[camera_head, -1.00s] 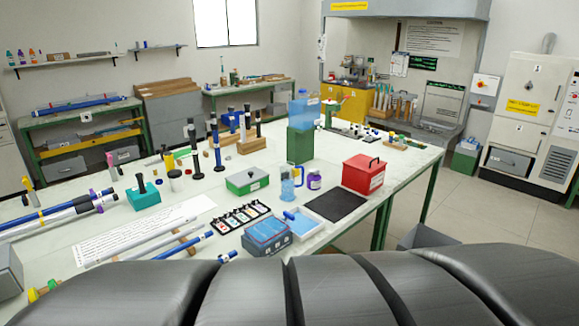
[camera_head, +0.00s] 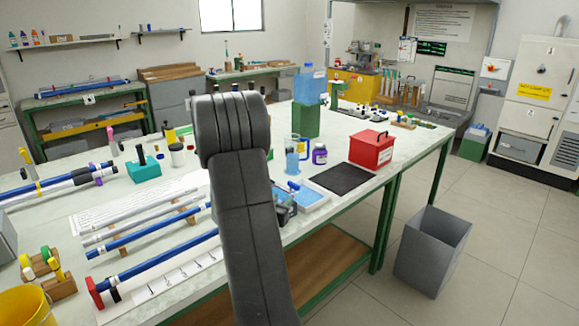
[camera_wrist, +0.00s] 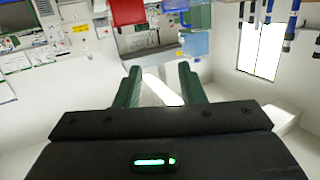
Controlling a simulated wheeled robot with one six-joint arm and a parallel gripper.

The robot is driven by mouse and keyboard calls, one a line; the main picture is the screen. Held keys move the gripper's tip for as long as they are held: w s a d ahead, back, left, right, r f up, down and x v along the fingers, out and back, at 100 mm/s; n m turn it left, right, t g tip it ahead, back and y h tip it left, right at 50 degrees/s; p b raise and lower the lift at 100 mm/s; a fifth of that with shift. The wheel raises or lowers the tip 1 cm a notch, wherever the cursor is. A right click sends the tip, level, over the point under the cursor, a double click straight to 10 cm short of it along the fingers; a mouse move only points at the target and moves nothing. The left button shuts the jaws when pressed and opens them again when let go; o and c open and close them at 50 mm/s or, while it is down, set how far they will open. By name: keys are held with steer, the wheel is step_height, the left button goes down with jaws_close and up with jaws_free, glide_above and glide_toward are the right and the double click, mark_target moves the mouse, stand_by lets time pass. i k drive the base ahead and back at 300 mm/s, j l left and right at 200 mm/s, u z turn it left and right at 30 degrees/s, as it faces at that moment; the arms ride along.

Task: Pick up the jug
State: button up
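The jug (camera_head: 292,162), a small light-blue see-through vessel, stands upright on the bench in the head view. It is just right of my raised arm, left of a purple jar (camera_head: 319,154). I cannot make it out in the wrist view. My gripper (camera_wrist: 158,88) shows in the wrist view with its two green fingers apart and nothing between them. My gripper is not visible in the head view, so its distance from the jug cannot be told.
A blue water container (camera_head: 310,86) sits on a green block (camera_head: 306,120) behind the jug. A red box (camera_head: 371,149) and black mat (camera_head: 343,179) lie to its right, a blue tray (camera_head: 310,199) in front. My arm hides the bench's middle. A grey bin (camera_head: 432,250) stands on the floor.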

mark_target(292, 142)
steer(key=i+u, duration=0.15)
steer(key=u, duration=0.15)
steer(key=i+l+u, duration=0.1)
steer(key=u, duration=0.15)
steer(key=i+l, duration=0.5)
steer(key=i, duration=0.2)
steer(key=i+l+z, duration=0.25)
steer(key=i+l, duration=0.2)
